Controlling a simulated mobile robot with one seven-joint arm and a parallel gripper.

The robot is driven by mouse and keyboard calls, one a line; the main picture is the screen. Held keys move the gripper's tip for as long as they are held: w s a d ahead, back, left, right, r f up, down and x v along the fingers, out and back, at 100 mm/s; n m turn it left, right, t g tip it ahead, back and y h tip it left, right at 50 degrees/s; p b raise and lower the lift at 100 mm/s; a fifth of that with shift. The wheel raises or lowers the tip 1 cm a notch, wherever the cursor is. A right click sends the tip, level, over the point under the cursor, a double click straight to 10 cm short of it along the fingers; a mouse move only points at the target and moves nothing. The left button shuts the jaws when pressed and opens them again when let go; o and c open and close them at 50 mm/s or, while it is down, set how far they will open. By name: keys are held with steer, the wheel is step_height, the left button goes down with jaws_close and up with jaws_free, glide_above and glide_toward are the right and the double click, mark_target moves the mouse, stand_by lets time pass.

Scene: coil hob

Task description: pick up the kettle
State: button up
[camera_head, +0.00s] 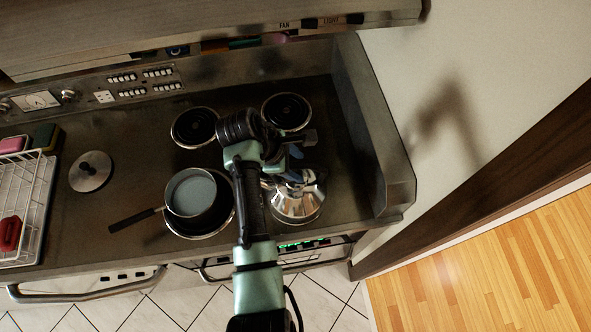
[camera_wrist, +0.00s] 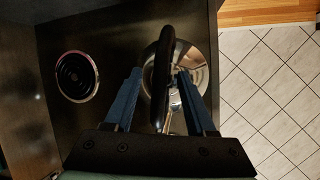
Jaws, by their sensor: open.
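The kettle (camera_head: 298,204) is shiny silver metal and stands on the front right of the hob, partly hidden by my arm and gripper. In the wrist view the kettle (camera_wrist: 201,62) has an arched black handle that runs up the picture between my fingers. My gripper (camera_head: 297,168) is over the kettle. In the wrist view my gripper (camera_wrist: 160,74) shows two blue fingers apart, one on each side of the handle. I cannot tell whether either finger touches it.
A dark pan (camera_head: 193,194) sits on the front left burner, its handle pointing left. Two bare coil burners, left (camera_head: 194,127) and right (camera_head: 287,112), lie behind. A metal side wall (camera_head: 372,130) bounds the hob at right. A dish rack (camera_head: 28,200) stands far left.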

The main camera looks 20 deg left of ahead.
steer(key=shift+d+f, duration=0.1)
steer(key=shift+f, duration=0.1)
jaws_close()
stand_by(1.2)
steer(key=shift+w+r, duration=0.15)
